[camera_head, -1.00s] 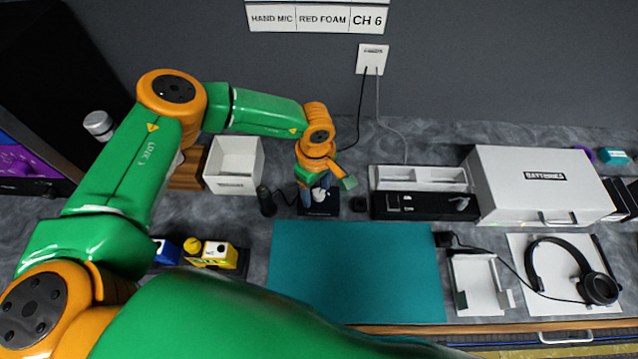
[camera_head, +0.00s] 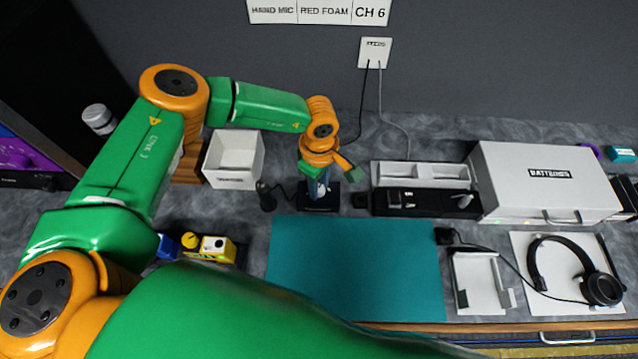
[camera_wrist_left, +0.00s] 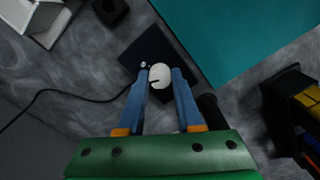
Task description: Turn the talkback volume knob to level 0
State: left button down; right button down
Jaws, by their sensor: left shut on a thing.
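The talkback volume knob (camera_wrist_left: 161,74) is a round, cream-white knob with a short dark pointer line, on a small black box (camera_wrist_left: 136,52). In the wrist view the line points to the left. A small white mark sits on the box beside the knob. My left gripper (camera_wrist_left: 160,78) is shut on the knob, with a blue finger on each side of it. In the head view my left gripper (camera_head: 321,188) comes down from above onto the black box (camera_head: 312,206), and the fingers hide most of the knob. The level markings cannot be read. My right gripper is not in view.
A teal mat (camera_head: 352,270) lies in front of the box. A white bin (camera_head: 234,158) stands to the left, and a black charger strip (camera_head: 425,204) to the right. A dark cylinder (camera_head: 266,196) stands close to the box's left. A headset (camera_head: 570,262) lies far right.

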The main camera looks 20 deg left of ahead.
pick_arm(q)
jog(key=n+b, duration=0.3)
jog(key=n, duration=0.3)
jog(key=shift+f, duration=0.15)
jog(key=n+b, duration=0.3)
jog(key=n, duration=0.2)
jog(key=shift+w+n+b, duration=0.1)
jog(key=shift+n+b, duration=0.25)
jog(key=shift+n, duration=0.05)
jog(key=n+b, duration=0.3)
jog(key=n, duration=0.2)
jog(key=shift+b, duration=0.4)
jog(key=n+b, duration=0.1)
jog(key=n, duration=0.1)
jog(key=n+b, duration=0.2)
jog(key=n, duration=0.1)
jog(key=shift+r+n, duration=0.2)
jog(key=shift+n, duration=0.1)
jog(key=shift+r, duration=0.1)
jog(key=c, duration=0.6)
grip_release()
